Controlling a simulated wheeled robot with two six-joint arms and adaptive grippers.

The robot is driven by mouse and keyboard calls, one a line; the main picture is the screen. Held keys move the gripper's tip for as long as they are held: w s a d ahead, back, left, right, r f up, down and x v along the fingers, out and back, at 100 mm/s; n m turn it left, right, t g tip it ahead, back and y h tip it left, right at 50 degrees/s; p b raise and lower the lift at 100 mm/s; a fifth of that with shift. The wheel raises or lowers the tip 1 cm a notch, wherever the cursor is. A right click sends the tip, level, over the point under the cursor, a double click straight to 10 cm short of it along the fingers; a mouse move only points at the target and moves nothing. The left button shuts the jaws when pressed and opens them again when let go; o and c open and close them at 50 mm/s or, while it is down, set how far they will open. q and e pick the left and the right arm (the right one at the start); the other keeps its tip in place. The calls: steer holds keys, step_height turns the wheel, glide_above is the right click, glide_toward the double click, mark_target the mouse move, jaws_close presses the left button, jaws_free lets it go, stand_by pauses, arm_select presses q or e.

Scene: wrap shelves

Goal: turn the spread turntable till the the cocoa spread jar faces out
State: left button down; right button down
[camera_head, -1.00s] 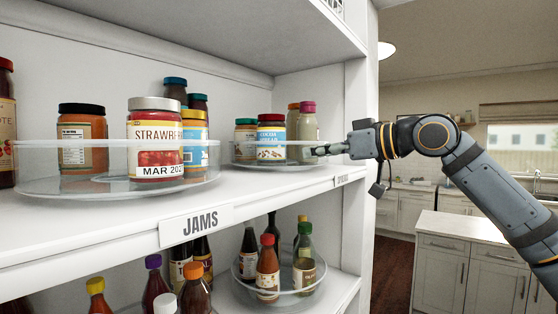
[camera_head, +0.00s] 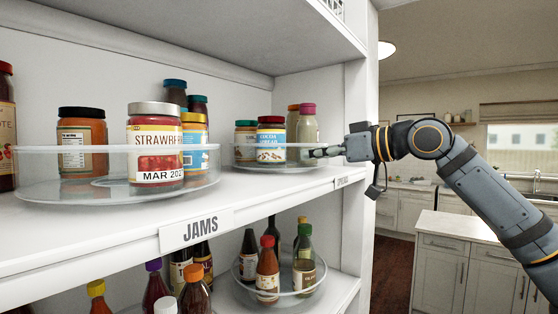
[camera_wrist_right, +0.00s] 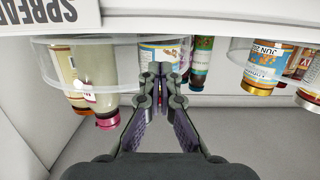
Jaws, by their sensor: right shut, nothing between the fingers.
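The spread turntable (camera_head: 245,164) is a clear round tray with a low rim at the right end of the upper shelf. The cocoa spread jar (camera_head: 270,143), with a red lid and a blue and white label, stands at its front left, label towards the head camera. My right gripper (camera_head: 318,152) is shut and empty, its fingertips at the turntable's right side by the pink-lidded jar (camera_head: 307,126). In the right wrist view the closed fingertips (camera_wrist_right: 160,70) overlap the rim, before a jar with a pale label (camera_wrist_right: 157,50). Contact is unclear. My left gripper is out of view.
The jams turntable (camera_head: 45,190) with several jars stands to the left on the same shelf. The shelf's side wall (camera_head: 355,110) is close to my right gripper. Several bottles stand on the shelf below, some on another turntable (camera_head: 245,282).

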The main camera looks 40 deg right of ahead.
steer(key=shift+w+d+p, duration=0.15)
steer(key=shift+w+p, duration=0.25)
steer(key=shift+w, duration=0.15)
steer(key=shift+d, duration=0.1)
steer(key=shift+s+d+b, duration=0.2)
steer(key=shift+d+b, duration=0.05)
steer(key=shift+d, duration=0.25)
steer(key=shift+s+d+b, duration=0.15)
steer(key=shift+d+b, duration=0.05)
steer(key=shift+d, duration=0.3)
steer(key=shift+d, duration=0.1)
steer(key=shift+w+d, duration=0.1)
steer(key=shift+d, duration=1)
